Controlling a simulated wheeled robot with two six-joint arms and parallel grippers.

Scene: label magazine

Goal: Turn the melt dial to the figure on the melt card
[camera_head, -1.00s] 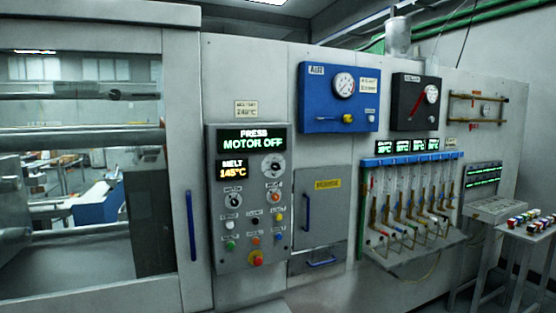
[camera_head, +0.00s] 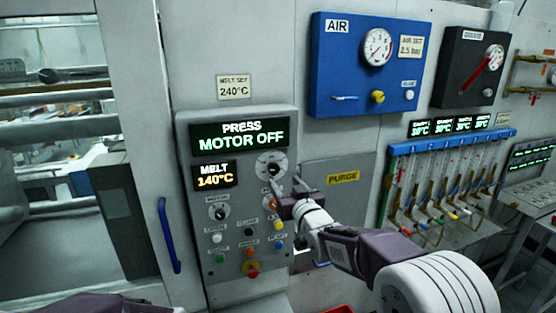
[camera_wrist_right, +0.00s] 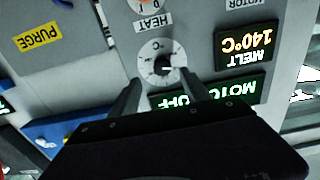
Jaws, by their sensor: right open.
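The melt card (camera_head: 234,87) on the wall above the press panel reads "MELT SET 240°C". The melt display (camera_head: 215,176) reads 140°C; it shows upside down in the right wrist view (camera_wrist_right: 246,46). The melt dial (camera_head: 271,164) is a pale round scale with a knob, right of that display. It also shows in the right wrist view (camera_wrist_right: 152,70), between and just beyond the fingertips. My right gripper (camera_head: 284,187) is open in front of the dial; its fingers (camera_wrist_right: 162,82) look apart from the knob. My left gripper is not in view.
The panel (camera_head: 187,225) carries several buttons, a motor knob (camera_head: 219,212) and a red emergency button (camera_head: 252,271) below the dial. A purge door (camera_head: 343,177) is close on the right, and a blue handle (camera_head: 168,235) is on the left. A blue air box (camera_head: 330,60) hangs above right.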

